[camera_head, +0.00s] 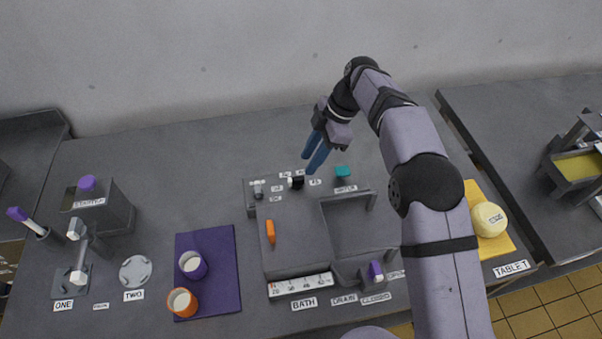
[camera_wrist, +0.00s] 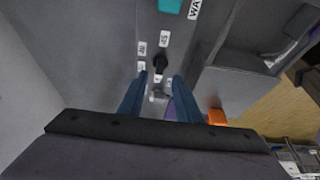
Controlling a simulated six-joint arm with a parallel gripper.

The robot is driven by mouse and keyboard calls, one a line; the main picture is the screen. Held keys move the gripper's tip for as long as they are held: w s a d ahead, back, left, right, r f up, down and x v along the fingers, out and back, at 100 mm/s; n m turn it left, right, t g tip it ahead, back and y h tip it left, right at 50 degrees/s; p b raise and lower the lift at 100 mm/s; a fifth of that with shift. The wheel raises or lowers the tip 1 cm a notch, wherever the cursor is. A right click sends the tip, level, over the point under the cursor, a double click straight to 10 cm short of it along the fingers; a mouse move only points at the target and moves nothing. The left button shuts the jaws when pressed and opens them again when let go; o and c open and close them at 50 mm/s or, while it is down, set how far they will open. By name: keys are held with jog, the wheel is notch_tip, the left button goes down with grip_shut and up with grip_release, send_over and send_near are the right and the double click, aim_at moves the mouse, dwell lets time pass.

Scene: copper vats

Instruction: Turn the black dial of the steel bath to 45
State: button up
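The steel bath (camera_head: 290,232) stands mid-bench, with a small black dial (camera_head: 297,182) on its back ledge. The dial also shows in the wrist view (camera_wrist: 159,59), ringed by small number labels. There 40 (camera_wrist: 142,48) and 45 (camera_wrist: 164,41) lie beyond it; its exact setting is too small to read. My gripper (camera_head: 313,168) is above and just behind the dial in the head view, its blue fingers pointing down. In the wrist view my gripper (camera_wrist: 160,82) has its fingers apart, with the dial seen just beyond the gap. Nothing is held.
A grey knob (camera_head: 258,189) stands left of the dial and a teal water knob (camera_head: 342,172) right of it. An orange piece (camera_head: 270,231) sits on the bath. A purple drain knob (camera_head: 376,270) is at the front. Bare bench lies left and behind.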

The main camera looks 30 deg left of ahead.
aim_at(299, 178)
jog(key=shift+p+x, duration=1.45)
jog(key=shift+x, duration=2)
grip_shut()
